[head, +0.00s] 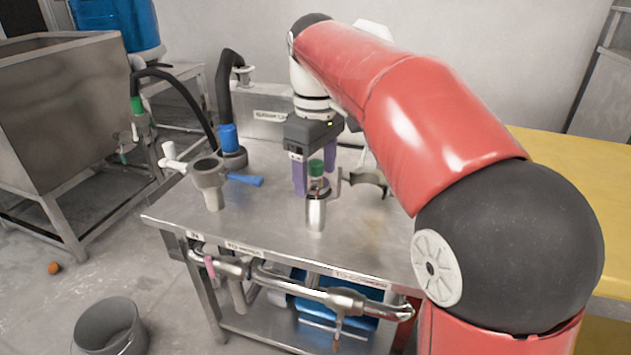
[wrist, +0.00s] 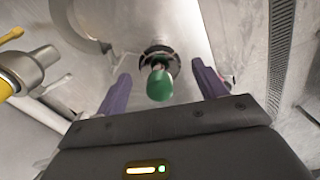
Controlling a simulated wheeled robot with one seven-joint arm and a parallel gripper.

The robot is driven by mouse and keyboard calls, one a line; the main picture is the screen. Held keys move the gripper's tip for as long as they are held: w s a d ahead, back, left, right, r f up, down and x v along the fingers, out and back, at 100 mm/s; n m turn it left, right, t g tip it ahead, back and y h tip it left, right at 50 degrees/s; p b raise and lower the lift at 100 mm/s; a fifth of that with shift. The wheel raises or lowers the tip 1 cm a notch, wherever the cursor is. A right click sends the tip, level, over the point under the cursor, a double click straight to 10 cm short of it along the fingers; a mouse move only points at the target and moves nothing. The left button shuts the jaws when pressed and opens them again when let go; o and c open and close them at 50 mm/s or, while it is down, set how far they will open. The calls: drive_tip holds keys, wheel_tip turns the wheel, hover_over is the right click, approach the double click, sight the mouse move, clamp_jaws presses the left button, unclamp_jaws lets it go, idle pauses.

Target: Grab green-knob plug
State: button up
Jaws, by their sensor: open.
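The green-knob plug (head: 316,168) stands upright at the top of a shiny metal cylinder (head: 316,212) on the steel table. In the wrist view the green knob (wrist: 159,84) shows near the middle, with a dark collar and metal stem behind it. My gripper (head: 314,180) is open, with its purple fingers apart. In the wrist view my gripper (wrist: 162,80) has one finger on each side of the knob, with clear gaps and no visible contact. The plug's lower part is hidden inside the cylinder.
A grey funnel-like fitting (head: 208,176) with a blue handle (head: 245,180) stands left of the cylinder. A curved metal clamp (head: 368,180) is to its right. A black hose with a blue collar (head: 228,138) rises at the back. The table front (head: 265,235) is clear.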

drive_tip(key=shift+f, duration=0.4)
drive_tip(key=shift+c, duration=0.2)
drive_tip(key=c, duration=1.1)
drive_tip(key=shift+r, duration=0.15)
